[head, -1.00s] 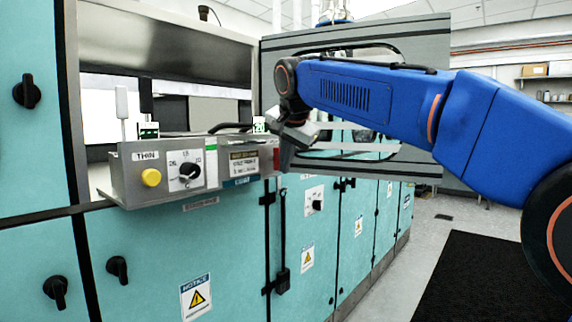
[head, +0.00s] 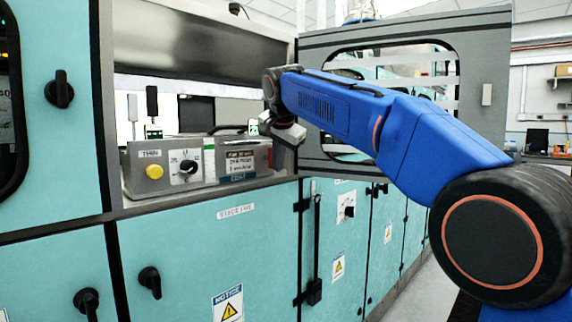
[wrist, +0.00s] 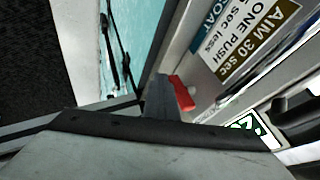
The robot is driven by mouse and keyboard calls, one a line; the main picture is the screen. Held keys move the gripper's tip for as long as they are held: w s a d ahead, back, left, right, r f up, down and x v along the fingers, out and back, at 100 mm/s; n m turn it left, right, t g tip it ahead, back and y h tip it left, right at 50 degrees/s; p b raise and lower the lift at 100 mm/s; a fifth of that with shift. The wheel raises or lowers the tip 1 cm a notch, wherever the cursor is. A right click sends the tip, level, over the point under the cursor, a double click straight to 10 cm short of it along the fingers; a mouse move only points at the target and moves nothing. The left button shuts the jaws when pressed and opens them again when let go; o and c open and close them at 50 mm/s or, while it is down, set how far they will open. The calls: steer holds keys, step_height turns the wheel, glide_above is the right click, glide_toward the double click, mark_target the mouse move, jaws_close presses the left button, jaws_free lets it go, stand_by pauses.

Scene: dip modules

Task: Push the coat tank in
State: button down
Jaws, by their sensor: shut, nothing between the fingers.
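The coat tank (head: 240,165) is a grey metal box with a brown and white label and a small COAT label, at the right end of the bay in the head view. Its label (wrist: 247,38) shows large in the wrist view, beside a red part (wrist: 182,93). My gripper (head: 284,133) is at the right end of the coat tank's front. In the wrist view my gripper (wrist: 160,98) is shut and empty, its fingers close beside the red part. I cannot tell whether they touch. The contact area is partly hidden by my gripper in the head view.
The THIN unit (head: 165,170), with a yellow button and black dial, stands left of the coat tank. Teal cabinet doors (head: 210,250) with black knobs lie below. A grey windowed door (head: 480,100) stands open at the right, behind my arm. Floor shows at lower right.

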steer(key=shift+w+a, duration=0.65)
steer(key=shift+a, duration=0.15)
